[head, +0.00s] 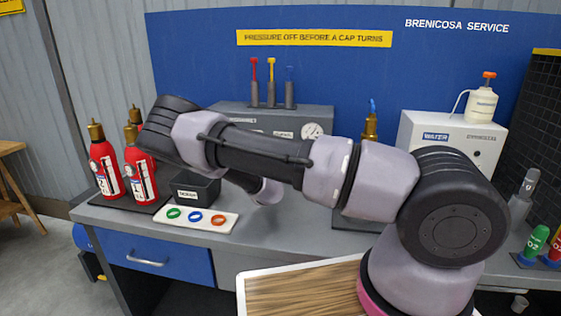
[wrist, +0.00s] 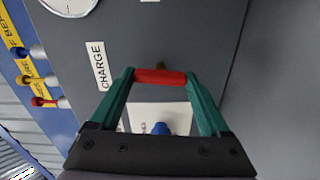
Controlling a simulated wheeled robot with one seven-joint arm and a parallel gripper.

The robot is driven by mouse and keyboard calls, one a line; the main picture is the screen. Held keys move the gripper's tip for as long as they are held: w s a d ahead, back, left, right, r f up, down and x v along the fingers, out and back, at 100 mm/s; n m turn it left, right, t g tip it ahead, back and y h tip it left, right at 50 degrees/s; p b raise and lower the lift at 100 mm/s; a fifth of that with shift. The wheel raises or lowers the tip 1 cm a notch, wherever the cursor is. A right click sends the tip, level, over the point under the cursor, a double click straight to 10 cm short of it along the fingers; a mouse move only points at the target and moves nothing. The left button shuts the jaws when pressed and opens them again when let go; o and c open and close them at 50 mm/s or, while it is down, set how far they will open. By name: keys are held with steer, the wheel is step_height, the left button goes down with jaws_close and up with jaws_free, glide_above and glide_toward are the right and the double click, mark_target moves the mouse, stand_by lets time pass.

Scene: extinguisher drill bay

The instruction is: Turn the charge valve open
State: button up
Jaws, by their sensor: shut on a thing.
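In the wrist view the charge valve's red handle (wrist: 160,77) lies crosswise between the green fingertips of my gripper (wrist: 160,76), beside the CHARGE label (wrist: 101,66). My gripper is shut on this handle, with a finger at each end. A small brass-coloured bit shows just beyond the handle. The valve sits on a grey panel (wrist: 200,30). In the head view the grey charging unit (head: 345,118) stands at the back of the bench, and my arm hides the valve and gripper there.
A gauge (head: 313,130) is on the unit; red, yellow and blue-topped posts (head: 271,90) stand on it. Red extinguishers (head: 104,165) stand at left, near a dark bin (head: 196,190) and a tray of coloured rings (head: 176,227). A white WATER box (head: 462,140) stands right. A blue-topped part (wrist: 160,129) lies between the fingers.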

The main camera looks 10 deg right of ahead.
steer(key=shift+n, duration=0.5)
steer(key=o, duration=1.2)
steer(key=shift+s+a, duration=0.1)
steer(key=shift+s, duration=0.05)
steer(key=v, duration=1)
steer(key=shift+s, duration=0.3)
